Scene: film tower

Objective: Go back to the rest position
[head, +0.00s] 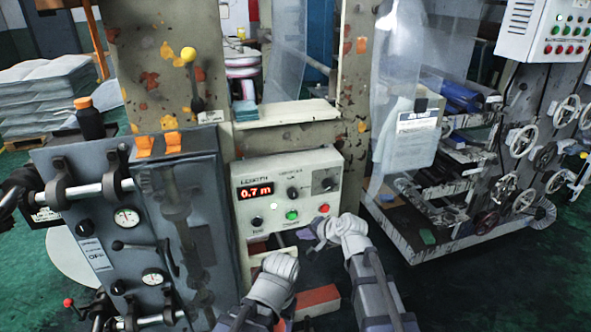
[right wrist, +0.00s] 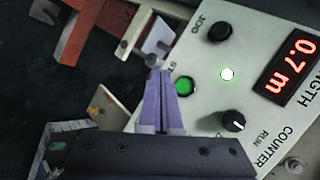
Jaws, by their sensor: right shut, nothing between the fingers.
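My right gripper (head: 314,230) is low in front of the control panel (head: 242,216), below its buttons. In the right wrist view its purple fingers (right wrist: 164,92) are together and empty, with the tips beside the green button (right wrist: 185,87); I cannot tell if they touch it. My left arm's wrapped wrist (head: 273,281) is at the bottom centre, left of the right arm. Its fingers are hidden, so I cannot tell their state. The panel's display (head: 255,191) reads 0.7 m in red, and a small round lamp (right wrist: 227,74) glows.
A grey cabinet (head: 200,240) with levers and gauges stands close on the left. An orange-red block (head: 318,300) lies low by my arms. A machine with handwheels (head: 523,140) and hanging clear film (head: 395,70) is on the right. Green floor is open at lower right.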

